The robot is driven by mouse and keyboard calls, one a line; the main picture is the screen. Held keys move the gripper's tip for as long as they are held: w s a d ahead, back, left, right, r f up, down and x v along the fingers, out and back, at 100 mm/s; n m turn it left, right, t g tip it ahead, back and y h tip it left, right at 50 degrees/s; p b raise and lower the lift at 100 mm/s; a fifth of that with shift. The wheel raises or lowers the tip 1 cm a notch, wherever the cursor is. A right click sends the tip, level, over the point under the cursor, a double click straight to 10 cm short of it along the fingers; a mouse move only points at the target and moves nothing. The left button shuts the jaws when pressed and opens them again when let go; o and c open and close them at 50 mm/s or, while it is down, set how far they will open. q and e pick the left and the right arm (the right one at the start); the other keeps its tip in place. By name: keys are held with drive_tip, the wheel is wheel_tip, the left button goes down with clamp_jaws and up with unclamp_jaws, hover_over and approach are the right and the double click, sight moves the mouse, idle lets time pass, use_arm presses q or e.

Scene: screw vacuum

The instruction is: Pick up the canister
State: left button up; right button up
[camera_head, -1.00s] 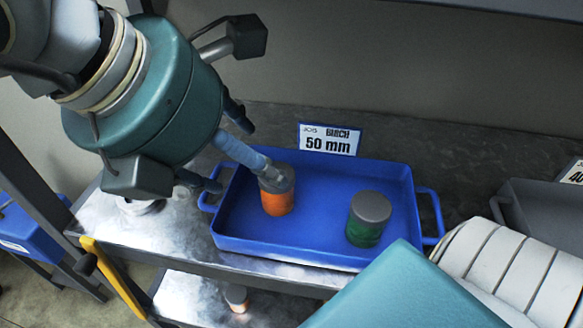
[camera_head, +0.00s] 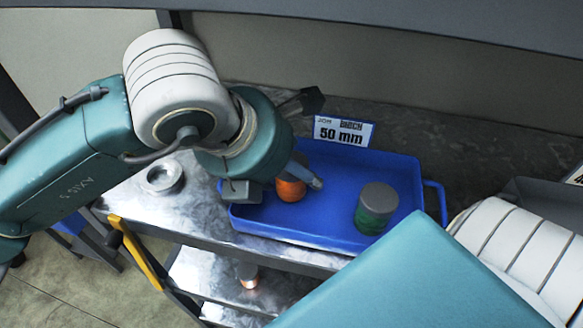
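An orange canister (camera_head: 291,190) stands at the left of the blue tray (camera_head: 330,240); its top is hidden by my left gripper. A green canister (camera_head: 376,207) with a grey lid stands upright at the tray's right. My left gripper (camera_head: 302,180) is over the orange canister, pointing down. One grey-blue finger shows at the canister's right side; the other finger is hidden behind the gripper body, so its grip cannot be told. My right arm fills the lower right, but its gripper is out of view.
A sign reading 50 mm (camera_head: 343,131) stands behind the tray. A round metal piece (camera_head: 163,176) sits on the metal shelf at left. A small canister (camera_head: 247,275) stands on the lower shelf. A grey tray (camera_head: 545,205) is at right. The shelf's left part is mostly clear.

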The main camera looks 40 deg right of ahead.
use_arm(q)
drive_tip(key=c, duration=1.2)
drive_tip(key=shift+o, duration=0.2)
drive_tip(key=shift+a+r, duration=0.1)
